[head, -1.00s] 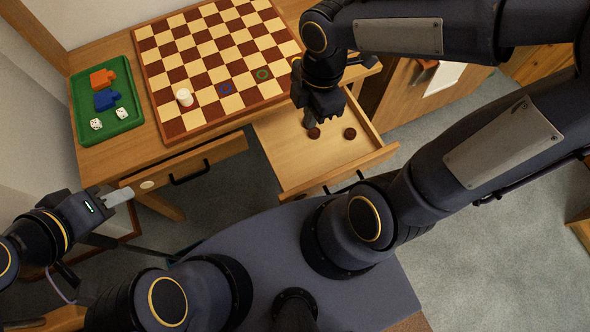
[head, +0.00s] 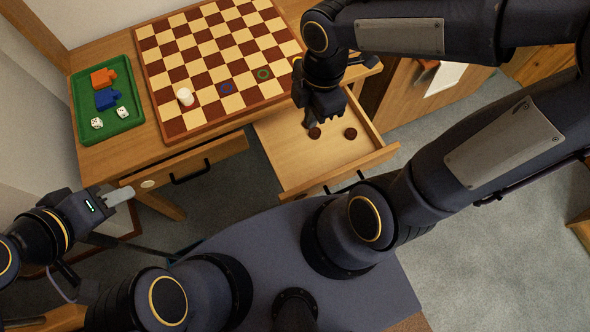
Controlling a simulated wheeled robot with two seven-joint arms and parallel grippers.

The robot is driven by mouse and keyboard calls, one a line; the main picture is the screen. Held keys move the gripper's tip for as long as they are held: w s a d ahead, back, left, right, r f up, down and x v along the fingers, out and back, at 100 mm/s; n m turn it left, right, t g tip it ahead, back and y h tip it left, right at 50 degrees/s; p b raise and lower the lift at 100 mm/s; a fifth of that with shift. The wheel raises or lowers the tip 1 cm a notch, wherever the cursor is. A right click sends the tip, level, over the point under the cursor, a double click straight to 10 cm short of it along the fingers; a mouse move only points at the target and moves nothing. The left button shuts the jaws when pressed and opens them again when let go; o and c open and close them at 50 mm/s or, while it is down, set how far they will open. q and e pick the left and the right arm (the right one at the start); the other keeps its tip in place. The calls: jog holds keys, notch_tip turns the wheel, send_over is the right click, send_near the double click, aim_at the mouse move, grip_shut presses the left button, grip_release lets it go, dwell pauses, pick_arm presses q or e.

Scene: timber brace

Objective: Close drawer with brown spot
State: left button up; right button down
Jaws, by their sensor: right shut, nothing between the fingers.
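A wooden drawer (head: 289,161) on the right side of the desk is pulled out, with two brown checkers (head: 314,132) (head: 350,133) inside. Its front is seen from above, so a brown spot on it cannot be made out. A second drawer (head: 213,154) on the left is shut and bears a pale spot (head: 148,184). My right gripper (head: 309,123) is shut and empty, pointing down over the open drawer beside the left checker; contact is unclear. My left gripper (head: 119,196) is by the left drawer's front, its finger gap not clear from this angle.
A checkerboard (head: 215,65) with a white piece (head: 185,97) lies on the desk. A green tray (head: 83,118) holds orange and blue pieces and two dice. My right arm passes above the open drawer's back.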

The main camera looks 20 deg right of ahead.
jog(key=shift+w, duration=0.1)
dwell(0.3)
jog(key=s+d+r+m+t+y+p, duration=0.1)
jog(key=r+m, duration=0.4)
jog(key=m, duration=0.5)
jog(key=s+d+r+m+t+y+p, duration=0.1)
jog(key=s+r+m+t+p, duration=0.3)
jog(key=m, duration=0.6)
notch_tip(320, 180, up, 2)
jog(key=shift+s+d+r+t+p, duration=0.25)
jog(key=shift+d+t, duration=0.25)
jog(key=shift+d, duration=0.3)
jog(key=shift+w, duration=0.1)
